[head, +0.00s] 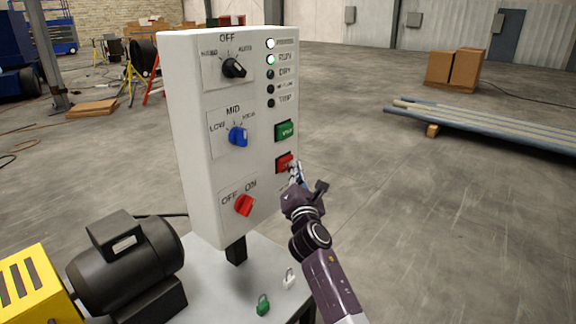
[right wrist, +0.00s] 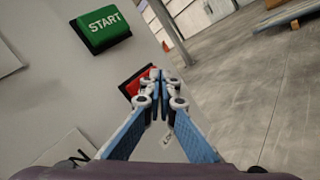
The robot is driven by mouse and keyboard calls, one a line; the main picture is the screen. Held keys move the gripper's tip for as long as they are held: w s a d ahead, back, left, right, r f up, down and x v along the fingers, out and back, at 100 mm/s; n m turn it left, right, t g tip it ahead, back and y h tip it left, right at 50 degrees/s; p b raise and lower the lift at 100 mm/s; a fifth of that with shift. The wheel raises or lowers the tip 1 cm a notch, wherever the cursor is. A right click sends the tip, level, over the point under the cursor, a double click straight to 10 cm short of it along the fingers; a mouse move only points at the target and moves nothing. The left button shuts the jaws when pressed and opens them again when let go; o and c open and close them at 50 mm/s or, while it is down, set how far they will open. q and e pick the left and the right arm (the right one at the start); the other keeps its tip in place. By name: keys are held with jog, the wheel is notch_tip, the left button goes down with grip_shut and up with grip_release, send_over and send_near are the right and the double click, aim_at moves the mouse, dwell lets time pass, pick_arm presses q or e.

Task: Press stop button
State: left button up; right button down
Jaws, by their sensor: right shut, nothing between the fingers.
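The red stop button (head: 284,162) is on the right side of the white control panel (head: 180,130), below the green start button (head: 285,131). In the right wrist view the red button (right wrist: 134,84) is partly hidden behind my fingertips, and the green START button (right wrist: 103,27) is at upper left. My right gripper (head: 297,172) is shut and empty, its tips right at the red button. The right wrist view shows the closed fingers (right wrist: 160,82) overlapping the button's right part. I cannot tell whether they touch it. My left gripper is not in view.
The panel also has a black knob (head: 233,68), a blue knob (head: 238,136) and a red knob (head: 245,205). A dark motor (head: 125,262) and two padlocks, green (head: 263,305) and pale (head: 290,278), are on the table below. Open floor lies right of the panel.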

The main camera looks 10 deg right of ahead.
jog(key=shift+w+a+b, duration=0.45)
jog(key=shift+w+b, duration=0.05)
jog(key=shift+b, duration=0.05)
dwell(0.6)
dwell(0.4)
jog(key=shift+s+d+p, duration=0.65)
jog(key=shift+s+p, duration=0.15)
jog(key=shift+p, duration=0.1)
